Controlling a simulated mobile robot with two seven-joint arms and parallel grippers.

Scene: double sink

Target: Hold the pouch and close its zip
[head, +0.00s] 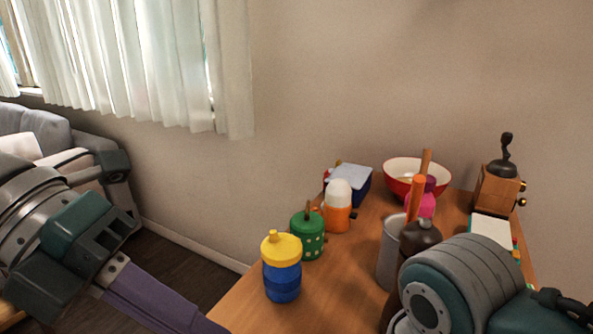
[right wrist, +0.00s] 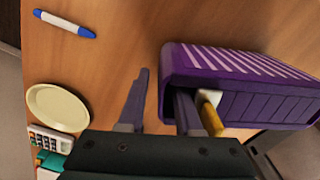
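The purple pouch (right wrist: 245,85), with pale stripes on one side, lies on the wooden table in the right wrist view. My right gripper (right wrist: 163,84) has its two fingers apart. One finger is outside the pouch's near end; the other overlaps its opening, and whether it touches is unclear. A yellow and white piece (right wrist: 210,112) shows beside that finger; I cannot tell whether it is the zip pull. In the head view my left gripper (head: 150,300) reaches down from the left, with a long muted-purple part running out of the bottom edge. Its fingertips are hidden. The pouch is not visible there.
A blue cup with a yellow lid (head: 281,275), a green pot (head: 307,240), an orange shaker (head: 338,215), a red bowl (head: 405,172) and a grinder (head: 497,188) crowd the table. A pen (right wrist: 65,24) and a pale dish (right wrist: 58,107) lie left of my right gripper.

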